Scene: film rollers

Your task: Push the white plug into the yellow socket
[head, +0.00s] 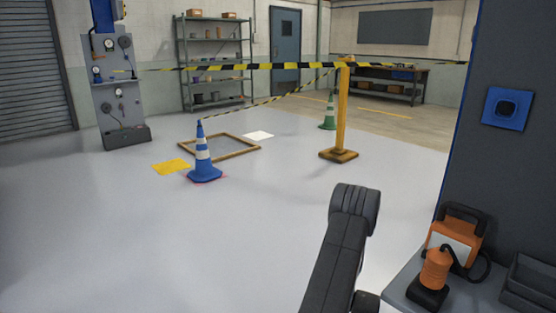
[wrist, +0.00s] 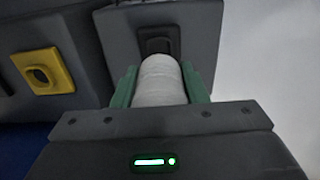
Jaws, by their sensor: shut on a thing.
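The white plug (wrist: 162,82) is a ribbed white cylinder in the wrist view. My gripper (wrist: 160,88) is shut on it, with a green finger on each side. The yellow socket (wrist: 42,72) is a square yellow plate with a round dark hole. It sits on a dark grey surface to the left of the plug, apart from it. The plug's far end points toward a dark recessed fitting on a grey block (wrist: 205,40); I cannot tell whether they touch. Neither plug, yellow socket nor gripper shows in the head view.
In the head view, a blue square socket (head: 507,108) is on the dark panel at right. An orange device (head: 456,238) and an orange-topped plug-like item (head: 435,270) stand on a grey shelf beside a dark tray (head: 530,282). Open floor lies left, with a blue cone (head: 203,160).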

